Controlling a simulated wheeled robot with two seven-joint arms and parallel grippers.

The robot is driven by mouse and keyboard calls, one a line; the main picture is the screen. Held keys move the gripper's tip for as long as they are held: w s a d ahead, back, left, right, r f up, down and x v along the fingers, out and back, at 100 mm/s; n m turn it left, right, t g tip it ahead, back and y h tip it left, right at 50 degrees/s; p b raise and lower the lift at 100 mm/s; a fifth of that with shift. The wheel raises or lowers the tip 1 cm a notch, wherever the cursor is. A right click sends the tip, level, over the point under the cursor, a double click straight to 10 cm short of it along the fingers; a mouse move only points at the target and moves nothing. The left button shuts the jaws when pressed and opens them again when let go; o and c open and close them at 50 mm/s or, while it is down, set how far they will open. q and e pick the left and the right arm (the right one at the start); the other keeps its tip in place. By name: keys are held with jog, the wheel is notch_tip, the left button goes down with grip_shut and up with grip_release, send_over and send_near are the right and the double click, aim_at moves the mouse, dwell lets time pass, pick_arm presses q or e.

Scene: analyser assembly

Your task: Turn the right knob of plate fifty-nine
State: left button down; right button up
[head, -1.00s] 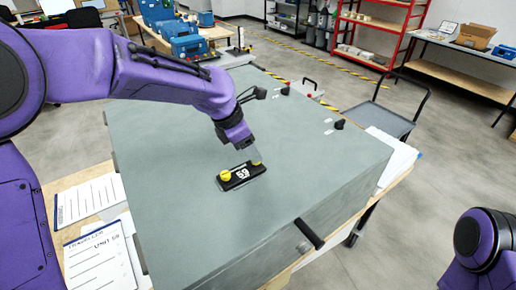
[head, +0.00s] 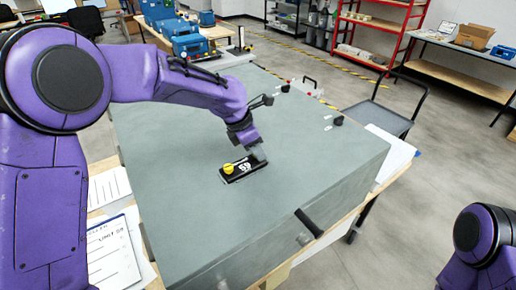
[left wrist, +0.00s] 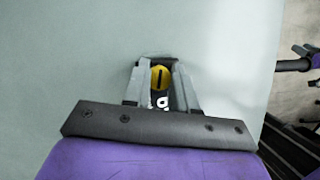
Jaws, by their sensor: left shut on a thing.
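The black plate (head: 233,178) marked 59 lies on the grey top of a large box. Its left knob (head: 228,169) is yellow and uncovered. My left gripper (head: 258,155) points down at the plate's right end and hides the right knob in the head view. In the left wrist view, the yellow right knob (left wrist: 160,73) with a dark slot sits between the two grey fingers (left wrist: 160,80), which are shut on it. Part of the plate's number shows nearer the hand. My right gripper is out of view; only part of my right arm shows.
The grey box top (head: 190,110) is clear around the plate. A black handle (head: 309,223) sticks out at its front edge. Papers (head: 113,255) lie at the left, and a cart (head: 385,118) stands behind.

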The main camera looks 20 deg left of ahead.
pick_arm(q)
jog(key=shift+a+r+m, duration=0.1)
jog(key=shift+a+m, duration=0.05)
jog(key=shift+m, duration=0.25)
dwell(0.3)
